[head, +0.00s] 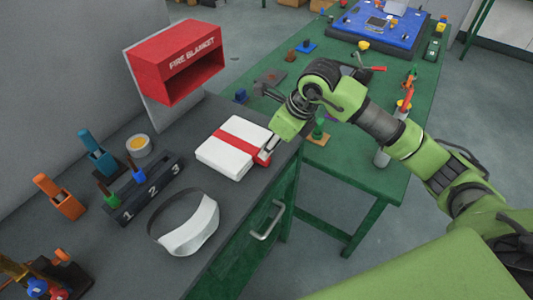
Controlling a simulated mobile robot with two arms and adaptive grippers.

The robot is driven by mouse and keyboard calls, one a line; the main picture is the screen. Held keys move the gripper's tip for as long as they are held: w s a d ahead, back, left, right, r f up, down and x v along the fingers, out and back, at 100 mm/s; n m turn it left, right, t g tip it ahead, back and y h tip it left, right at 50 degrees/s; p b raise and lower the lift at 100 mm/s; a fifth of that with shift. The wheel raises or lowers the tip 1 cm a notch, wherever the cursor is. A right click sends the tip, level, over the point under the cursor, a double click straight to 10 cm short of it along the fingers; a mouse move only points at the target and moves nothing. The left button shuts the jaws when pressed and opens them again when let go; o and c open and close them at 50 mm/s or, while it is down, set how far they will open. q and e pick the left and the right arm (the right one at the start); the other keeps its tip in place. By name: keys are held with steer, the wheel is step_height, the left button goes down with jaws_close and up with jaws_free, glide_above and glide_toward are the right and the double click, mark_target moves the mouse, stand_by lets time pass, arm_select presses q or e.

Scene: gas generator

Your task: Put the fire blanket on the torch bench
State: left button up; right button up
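The fire blanket (222,157) is a flat white pack with a red band. It lies on the dark grey worktop (238,208), near its right edge. My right gripper (267,153) is at the blanket's right end, at the red band, and seems to touch it. Its fingers are small and partly hidden, so I cannot tell if they are closed on the pack. The red box marked FIRE BLANKET (190,81) on the upright panel behind is open at the front and looks empty. No label shows which surface is the torch bench. My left gripper is not in view.
A green table (345,180) stands to the right, with a blue mat (388,48) and small parts on it. On the worktop are a numbered rack (146,190), a white visor-like band (190,235), a tape roll (139,147) and an orange-handled tool (60,198).

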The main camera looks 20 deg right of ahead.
steer(key=v, duration=0.6)
steer(key=shift+b, duration=0.35)
steer(key=shift+s+r, duration=0.1)
